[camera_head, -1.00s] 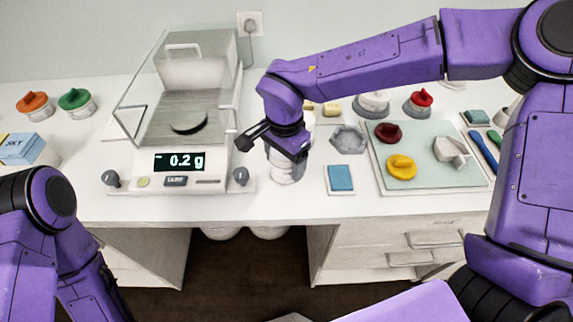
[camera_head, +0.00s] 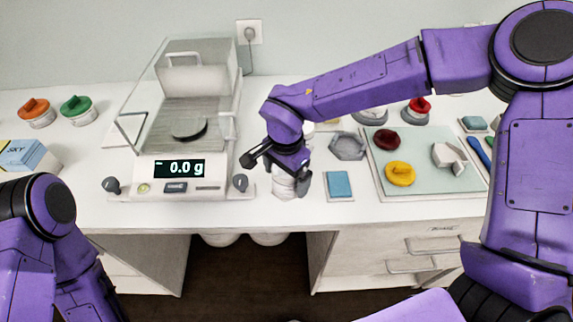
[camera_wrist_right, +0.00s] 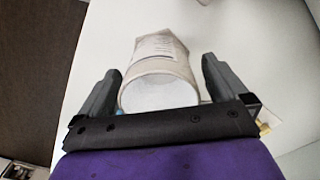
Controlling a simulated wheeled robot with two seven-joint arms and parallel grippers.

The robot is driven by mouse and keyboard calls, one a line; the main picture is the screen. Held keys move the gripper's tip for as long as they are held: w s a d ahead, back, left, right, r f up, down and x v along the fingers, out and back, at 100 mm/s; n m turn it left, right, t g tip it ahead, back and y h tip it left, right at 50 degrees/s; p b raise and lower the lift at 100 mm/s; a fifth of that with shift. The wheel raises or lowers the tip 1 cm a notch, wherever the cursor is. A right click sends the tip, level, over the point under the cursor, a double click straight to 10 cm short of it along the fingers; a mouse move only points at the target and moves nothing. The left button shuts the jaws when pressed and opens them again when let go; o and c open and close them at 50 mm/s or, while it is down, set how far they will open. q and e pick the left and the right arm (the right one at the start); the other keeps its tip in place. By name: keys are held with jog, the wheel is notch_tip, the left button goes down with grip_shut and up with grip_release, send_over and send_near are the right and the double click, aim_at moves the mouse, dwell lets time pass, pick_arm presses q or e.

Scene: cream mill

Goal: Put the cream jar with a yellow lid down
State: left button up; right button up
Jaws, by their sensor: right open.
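A white open jar (camera_head: 284,186) stands on the table just right of the balance, partly hidden by my right gripper (camera_head: 278,172). In the right wrist view the pale jar (camera_wrist_right: 160,83) lies between the two dark fingers of the right gripper (camera_wrist_right: 163,82), which are open with a narrow gap on each side. No lid shows on this jar. A yellow lid (camera_head: 400,173) lies on the green mat (camera_head: 425,184) at the right, apart from the gripper. My left arm shows at the lower left; its gripper is out of view.
The balance (camera_head: 214,193) reads 0.0 g. A blue pad (camera_head: 339,184) and a grey hexagonal dish (camera_head: 347,146) are right of the jar. A dark red lid (camera_head: 386,140) is on the mat. Orange-lidded (camera_head: 37,113) and green-lidded (camera_head: 78,110) jars stand at left.

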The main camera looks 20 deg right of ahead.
notch_tip(320, 180, up, 12)
jog(key=shift+f, duration=0.15)
